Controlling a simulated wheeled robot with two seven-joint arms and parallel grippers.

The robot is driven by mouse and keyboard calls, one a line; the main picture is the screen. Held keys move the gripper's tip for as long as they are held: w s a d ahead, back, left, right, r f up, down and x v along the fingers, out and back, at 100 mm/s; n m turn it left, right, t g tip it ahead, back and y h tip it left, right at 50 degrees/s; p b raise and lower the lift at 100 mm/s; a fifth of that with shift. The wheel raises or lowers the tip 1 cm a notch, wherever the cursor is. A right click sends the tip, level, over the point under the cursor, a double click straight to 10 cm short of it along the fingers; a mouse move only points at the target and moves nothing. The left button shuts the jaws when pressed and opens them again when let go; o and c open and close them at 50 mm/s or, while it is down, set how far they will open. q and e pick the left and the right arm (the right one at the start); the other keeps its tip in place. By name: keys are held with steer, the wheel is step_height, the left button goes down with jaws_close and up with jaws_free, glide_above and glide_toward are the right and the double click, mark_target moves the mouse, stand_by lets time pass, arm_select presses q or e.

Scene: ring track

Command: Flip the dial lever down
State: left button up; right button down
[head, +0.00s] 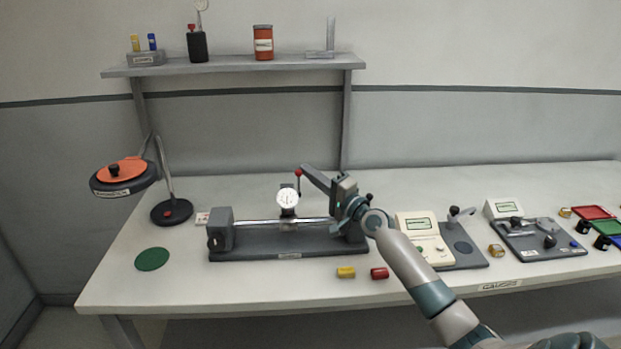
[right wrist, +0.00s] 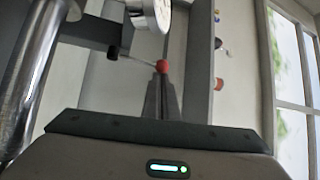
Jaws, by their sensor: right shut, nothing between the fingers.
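The dial gauge (head: 288,198) has a white round face and stands over the bar of a grey bench fixture (head: 268,240). Its thin lever ends in a red ball (head: 298,172), which is up, above and right of the dial. My right gripper (head: 305,169) is shut and empty, its fingertips right at the red ball. In the right wrist view the fingers (right wrist: 162,95) point at the red ball (right wrist: 162,66), with the dial's edge (right wrist: 148,12) above it. I cannot tell whether they touch. My left gripper is not in view.
A beige meter (head: 416,226) stands to the right. An orange-topped lamp-like stand (head: 123,171) is at the left. The front left table is mostly clear.

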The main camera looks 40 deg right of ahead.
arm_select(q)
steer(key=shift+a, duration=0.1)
arm_select(e)
steer(key=shift+s+a+f, duration=0.2)
steer(key=shift+s+a, duration=0.15)
steer(key=shift+s, duration=0.15)
steer(key=shift+s+a+f, duration=0.15)
steer(key=shift+s+a, duration=0.15)
steer(key=shift+s, duration=0.2)
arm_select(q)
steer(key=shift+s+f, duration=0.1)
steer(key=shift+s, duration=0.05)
arm_select(e)
steer(key=shift+s, duration=0.1)
